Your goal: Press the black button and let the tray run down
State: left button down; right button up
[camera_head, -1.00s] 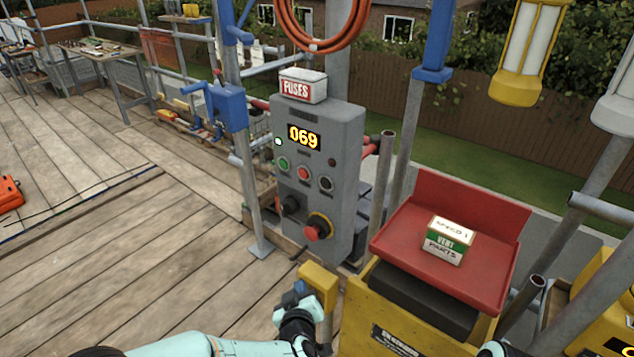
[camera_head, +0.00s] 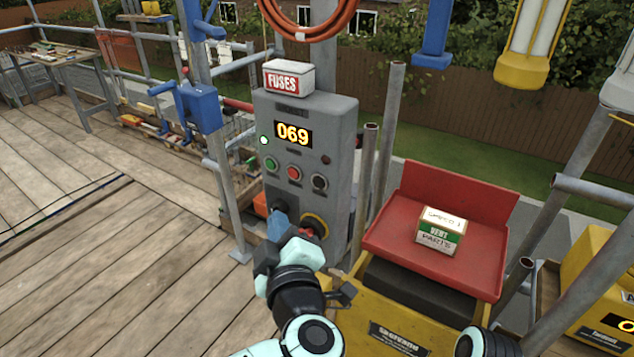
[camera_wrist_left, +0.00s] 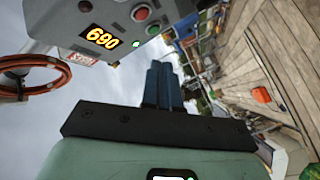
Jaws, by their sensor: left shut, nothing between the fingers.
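The grey control box (camera_head: 335,125) stands upright with a lit display reading 069. The black button (camera_head: 320,183) is at the right end of its button row, beside the red button (camera_head: 294,173) and green button (camera_head: 271,163). The red tray (camera_head: 400,240) sits on a yellow carriage and carries a vent parts box (camera_head: 439,232). My left gripper (camera_head: 279,212) is shut and empty, in front of the box's lower part, below and left of the black button. Its blue fingers also show in the left wrist view (camera_wrist_left: 162,85). My right gripper is out of view.
A red emergency knob (camera_head: 310,228) on a yellow ring is partly hidden behind my left gripper. A fuses box (camera_head: 289,78) sits on top of the control box. A scaffold pole with a blue clamp (camera_head: 198,107) stands left. Wooden decking (camera_head: 120,230) at left is mostly clear.

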aim_at(319, 182)
pick_arm(q)
jog(key=w+d+p, duration=0.3)
jog(key=w+d, duration=0.2)
jog(key=w, duration=0.2)
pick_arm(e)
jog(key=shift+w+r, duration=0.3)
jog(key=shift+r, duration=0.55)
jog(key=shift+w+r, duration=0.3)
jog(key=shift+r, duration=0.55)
pick_arm(q)
jog(key=shift+w+d, duration=0.1)
jog(key=shift+w, duration=0.1)
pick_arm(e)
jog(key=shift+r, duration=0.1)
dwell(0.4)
pick_arm(q)
jog(key=shift+w+d+p, duration=0.25)
jog(key=shift+p, duration=0.1)
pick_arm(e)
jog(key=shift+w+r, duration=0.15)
